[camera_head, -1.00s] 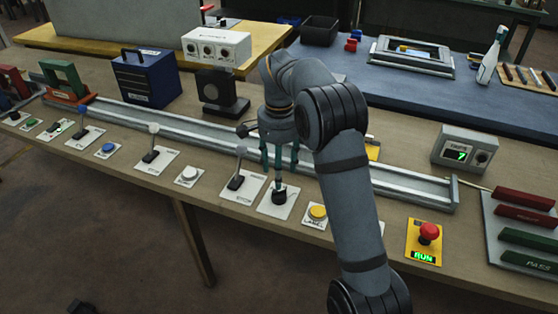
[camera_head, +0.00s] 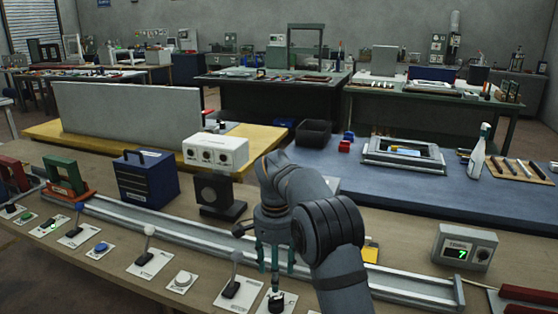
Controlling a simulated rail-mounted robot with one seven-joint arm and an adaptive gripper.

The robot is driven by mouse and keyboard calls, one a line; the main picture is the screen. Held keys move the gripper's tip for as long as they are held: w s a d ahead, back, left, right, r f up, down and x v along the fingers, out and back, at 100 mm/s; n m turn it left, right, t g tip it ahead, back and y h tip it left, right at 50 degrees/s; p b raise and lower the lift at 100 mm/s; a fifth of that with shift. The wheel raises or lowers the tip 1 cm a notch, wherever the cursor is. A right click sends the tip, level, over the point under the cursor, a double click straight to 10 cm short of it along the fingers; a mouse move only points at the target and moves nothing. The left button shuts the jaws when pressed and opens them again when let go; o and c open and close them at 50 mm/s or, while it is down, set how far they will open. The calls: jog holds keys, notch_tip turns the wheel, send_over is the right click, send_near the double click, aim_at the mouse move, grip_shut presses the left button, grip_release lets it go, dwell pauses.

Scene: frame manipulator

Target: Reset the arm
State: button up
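My gripper (camera_head: 275,268) hangs pointing down at the front of the workbench (camera_head: 120,275), with teal fingers. It is over a black knob (camera_head: 276,301) on a white plate near the bottom edge of the view. The fingers and knob overlap in this view, so I cannot tell whether they touch or whether the gripper is shut. My grey arm comes up from the bottom right and bends over to the gripper, hiding part of the bench.
A grey-knobbed lever (camera_head: 234,277) stands left of the gripper. A metal rail (camera_head: 160,230) runs behind. A black round-faced device (camera_head: 219,195) and white box (camera_head: 215,152) stand behind left. A counter box (camera_head: 464,247) showing 7 is right. Green and red frames stand far left.

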aim_at(276, 298)
notch_tip(276, 298, down, 11)
jog(key=shift+r, duration=0.1)
dwell(0.3)
jog(key=shift+r, duration=0.15)
